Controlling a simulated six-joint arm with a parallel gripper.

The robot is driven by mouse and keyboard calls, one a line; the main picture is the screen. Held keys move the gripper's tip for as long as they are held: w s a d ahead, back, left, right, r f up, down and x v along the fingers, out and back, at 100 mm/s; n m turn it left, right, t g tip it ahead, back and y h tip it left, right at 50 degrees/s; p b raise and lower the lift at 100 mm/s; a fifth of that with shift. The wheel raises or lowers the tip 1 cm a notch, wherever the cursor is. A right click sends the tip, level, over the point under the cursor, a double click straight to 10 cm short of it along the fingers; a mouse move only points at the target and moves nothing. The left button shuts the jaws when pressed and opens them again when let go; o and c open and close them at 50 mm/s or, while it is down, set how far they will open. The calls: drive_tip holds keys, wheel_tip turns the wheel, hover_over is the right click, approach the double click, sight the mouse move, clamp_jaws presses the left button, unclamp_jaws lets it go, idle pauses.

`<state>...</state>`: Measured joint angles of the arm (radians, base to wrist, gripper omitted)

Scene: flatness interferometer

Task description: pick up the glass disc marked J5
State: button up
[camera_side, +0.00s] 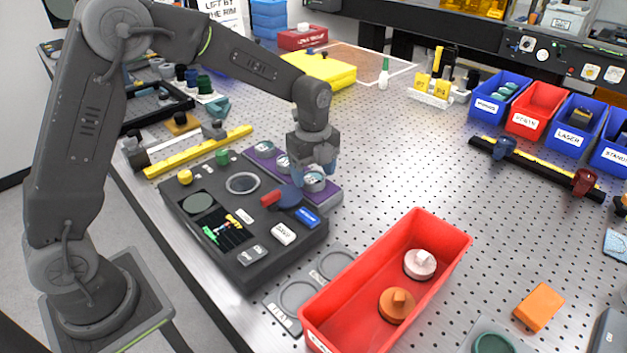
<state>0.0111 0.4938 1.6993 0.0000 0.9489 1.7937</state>
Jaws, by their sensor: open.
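A purple rack (333,195) holds a row of round glass discs. One disc (314,182) sits at the near right end, another (264,149) at the far left end, and a third disc (282,162) is between them. Their markings are too small to read, so I cannot tell which one is J5. My gripper (316,172) points down just above the near right disc, its bluish fingertips open around or over that disc's rim. I cannot tell whether they touch it.
A black console (250,260) with knobs and labelled blocks stands directly left of the rack. A red bin (345,300) with an orange and a pinkish knobbed piece stands in front. A yellow case (325,72) lies behind. The perforated table right of the rack is clear.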

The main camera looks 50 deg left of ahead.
drive_tip(key=shift+f, duration=0.5)
drive_tip(key=c, duration=0.7)
drive_tip(key=shift+r, duration=0.1)
